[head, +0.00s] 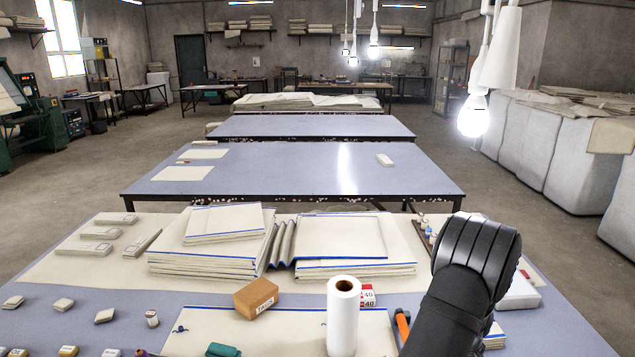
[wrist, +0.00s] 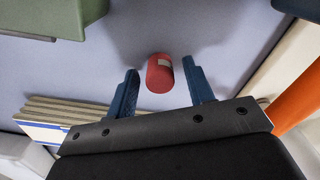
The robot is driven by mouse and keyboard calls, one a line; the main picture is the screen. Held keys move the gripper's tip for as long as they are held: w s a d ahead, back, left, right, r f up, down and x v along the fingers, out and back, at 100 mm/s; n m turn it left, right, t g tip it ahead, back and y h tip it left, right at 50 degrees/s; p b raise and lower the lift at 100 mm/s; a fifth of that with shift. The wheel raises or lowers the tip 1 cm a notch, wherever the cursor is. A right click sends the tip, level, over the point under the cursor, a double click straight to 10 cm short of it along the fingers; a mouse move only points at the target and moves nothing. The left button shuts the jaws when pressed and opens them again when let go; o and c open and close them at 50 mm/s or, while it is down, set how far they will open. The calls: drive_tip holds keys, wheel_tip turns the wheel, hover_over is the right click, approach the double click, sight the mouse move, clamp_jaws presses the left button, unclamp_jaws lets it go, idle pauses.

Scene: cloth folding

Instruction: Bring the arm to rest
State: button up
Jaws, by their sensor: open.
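My gripper (wrist: 161,66) shows in the wrist view with its two blue fingers spread apart and nothing clasped. A small red cylinder with a pale label (wrist: 160,74) appears in the gap between the fingertips, touching neither in the picture; I cannot tell how far below them it is. My black arm (head: 465,275) rises at the right front of the near table (head: 70,290) in the head view. The gripper itself is hidden there.
Folded cloth stacks (head: 215,245) and (head: 350,240) lie across the near table. A white roll (head: 343,315) stands left of my arm, near a tan block (head: 256,298) and an orange-handled tool (head: 402,325). A white box (head: 520,292) is on the right. Lamps hang above.

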wheel_tip(320, 180, up, 12)
wheel_tip(320, 180, down, 13)
drive_tip(key=shift+r, duration=0.1)
wheel_tip(320, 180, up, 5)
drive_tip(key=shift+f, duration=0.15)
drive_tip(key=s+d+r, duration=0.4)
drive_tip(key=s+r, duration=0.3)
drive_tip(key=s, duration=0.4)
wheel_tip(320, 180, up, 11)
drive_tip(key=w+a+n, duration=0.2)
drive_tip(key=w+a, duration=0.4)
drive_tip(key=a, duration=0.4)
drive_tip(key=w+a+n, duration=0.2)
drive_tip(key=w+a, duration=0.4)
drive_tip(key=a, duration=0.5)
drive_tip(key=shift+a+n, duration=0.2)
drive_tip(key=shift+n, duration=0.2)
drive_tip(key=shift+f, duration=0.1)
